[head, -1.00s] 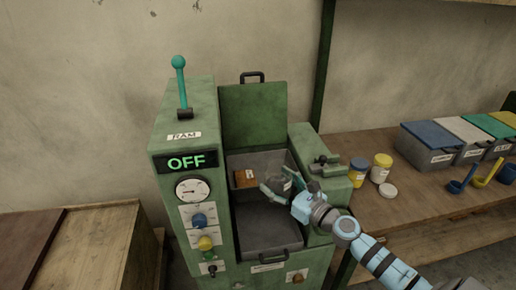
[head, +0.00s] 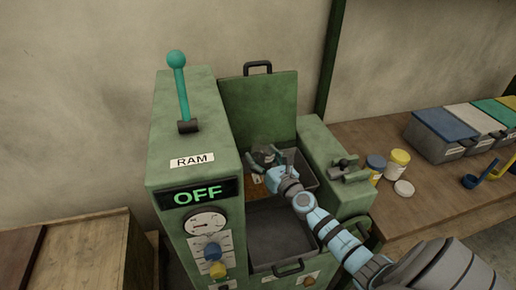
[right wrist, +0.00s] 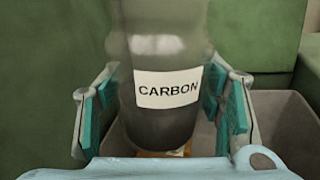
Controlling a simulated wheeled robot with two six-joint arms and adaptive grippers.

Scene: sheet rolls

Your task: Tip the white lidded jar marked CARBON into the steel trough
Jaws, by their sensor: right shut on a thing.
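The CARBON jar (right wrist: 165,110) looks see-through and greyish in the right wrist view, with dark content low inside and a white label; its top is cut off there. In the head view the jar (head: 265,156) is small and partly hidden. My right gripper (head: 268,168) is shut on it, with teal finger pads (right wrist: 165,105) on both sides. They hold it over the grey rear trough (head: 309,172) in the green machine. An orange-brown block (head: 257,190) lies in that trough, and part of it shows under the jar. My left gripper is not in view.
A grey front tray (head: 280,236) sits before the trough. The green machine (head: 185,140) reads OFF and has a teal lever (head: 178,85); its raised lid (head: 262,105) stands behind.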

